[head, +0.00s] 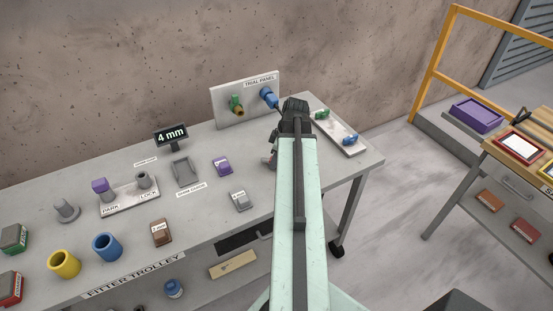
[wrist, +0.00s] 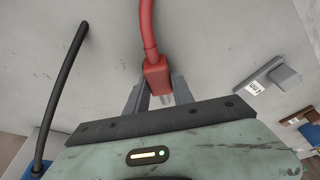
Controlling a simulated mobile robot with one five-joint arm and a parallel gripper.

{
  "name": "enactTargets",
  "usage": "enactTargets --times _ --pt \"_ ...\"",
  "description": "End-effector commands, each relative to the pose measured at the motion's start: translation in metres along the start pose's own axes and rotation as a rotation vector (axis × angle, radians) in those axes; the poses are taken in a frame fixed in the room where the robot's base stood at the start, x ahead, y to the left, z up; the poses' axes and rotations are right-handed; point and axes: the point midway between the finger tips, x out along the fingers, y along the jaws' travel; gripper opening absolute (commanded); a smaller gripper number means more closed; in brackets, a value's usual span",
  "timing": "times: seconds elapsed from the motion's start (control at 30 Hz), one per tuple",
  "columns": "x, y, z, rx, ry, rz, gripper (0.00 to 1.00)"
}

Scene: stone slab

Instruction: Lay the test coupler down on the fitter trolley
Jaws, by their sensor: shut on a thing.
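The red test coupler (wrist: 157,78), with a red hose (wrist: 148,25) running from it and a pale tip (wrist: 167,99), is between the fingers of my gripper (wrist: 158,94) in the wrist view. In the head view, my gripper (head: 270,157) is over the right part of the grey fitter trolley (head: 225,160), mostly hidden by my arm. The wrist view shows the grey top (wrist: 225,50) beyond the coupler. I cannot tell whether the coupler touches it.
A trial panel (head: 228,91) with green and blue fittings stands at the back. A white plate (head: 338,133) with fittings lies right. A black hose (wrist: 66,90) crosses the wrist view.

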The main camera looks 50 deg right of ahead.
Motion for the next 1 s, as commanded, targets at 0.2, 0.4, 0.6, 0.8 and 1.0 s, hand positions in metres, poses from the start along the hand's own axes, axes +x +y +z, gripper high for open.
enactTargets --times 0.2,0.4,0.6,0.8,1.0 --pt "0.002 0.000 0.001 0.000 0.000 0.000 0.54" --pt "0.002 0.000 0.001 0.001 0.000 0.000 0.54" --pt "-0.003 0.000 0.001 0.001 0.000 0.000 0.54" --pt "-0.033 0.000 -0.001 0.001 0.000 0.000 0.54" --pt "-0.070 -0.001 0.000 0.002 0.000 0.000 0.54"
